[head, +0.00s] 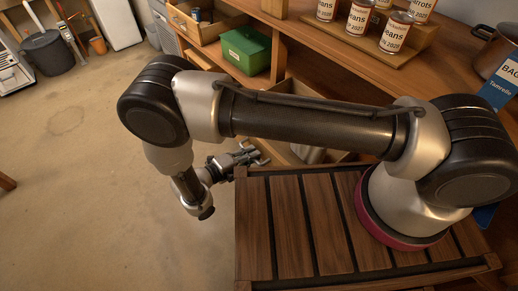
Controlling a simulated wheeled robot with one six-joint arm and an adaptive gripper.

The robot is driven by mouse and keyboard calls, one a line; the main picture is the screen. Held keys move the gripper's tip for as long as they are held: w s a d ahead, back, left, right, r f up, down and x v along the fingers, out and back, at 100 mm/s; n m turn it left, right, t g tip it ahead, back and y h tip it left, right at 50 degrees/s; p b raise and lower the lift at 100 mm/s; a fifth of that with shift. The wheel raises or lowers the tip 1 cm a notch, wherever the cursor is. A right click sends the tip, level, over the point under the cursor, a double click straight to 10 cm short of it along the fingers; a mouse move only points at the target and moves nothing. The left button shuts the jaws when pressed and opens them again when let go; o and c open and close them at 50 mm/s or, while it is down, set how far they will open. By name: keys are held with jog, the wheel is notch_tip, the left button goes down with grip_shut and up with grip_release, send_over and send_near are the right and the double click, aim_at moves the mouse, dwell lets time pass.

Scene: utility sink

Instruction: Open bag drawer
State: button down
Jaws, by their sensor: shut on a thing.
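A light wooden drawer (281,152), which I take for the bag drawer, shows low in the wooden unit, mostly behind my arm. It stands out from the unit, and a pale thing (312,155) shows inside it; I cannot tell whether that is a bag. My gripper (258,156) is low at the drawer's left front, its fingers shut on the drawer front. The exact grip point and any handle there are too small to make out.
Another drawer (207,27) stands open at the upper left, with a dark can inside. A green box (246,50) sits on the shelf. Labelled cans (358,22) stand on the counter, beside a pot (497,50). A blue sign (500,82) is at right. Open floor lies left.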

jog(key=shift+v, duration=0.8)
jog(key=shift+f, duration=0.2)
jog(key=c, duration=1.5)
grip_release()
jog(key=v, duration=1.2)
jog(key=shift+a, duration=0.1)
